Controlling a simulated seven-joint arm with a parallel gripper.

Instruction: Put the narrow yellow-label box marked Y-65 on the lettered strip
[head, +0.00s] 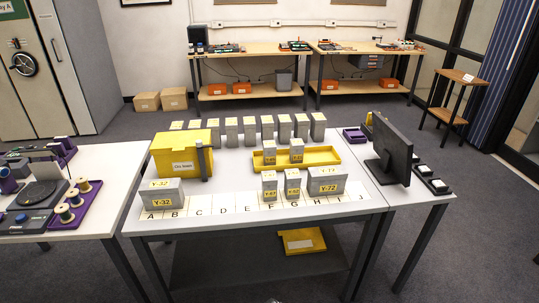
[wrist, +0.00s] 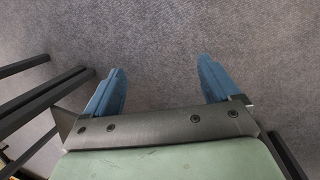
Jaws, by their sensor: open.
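Two narrow grey boxes with yellow labels, a left one (head: 270,154) and a right one (head: 297,151), stand upright in the shallow yellow tray (head: 326,157). Their labels are too small to read surely, so I cannot tell which is Y-65. The white lettered strip (head: 222,204) runs along the table's front edge. On it stand a wide Y-32 box (head: 162,193) at A-B, two narrow boxes (head: 269,186) (head: 292,184) near F and G, and a wide Y-72 box (head: 327,182) near H-I. My gripper (wrist: 162,68) is open and empty, with grey floor below it.
A yellow bin (head: 180,157) stands left of the tray. A row of grey boxes (head: 249,129) lines the table's back. A monitor (head: 391,150) stands at the right. Another yellow tray (head: 302,241) lies below the table. The strip is bare around C to E.

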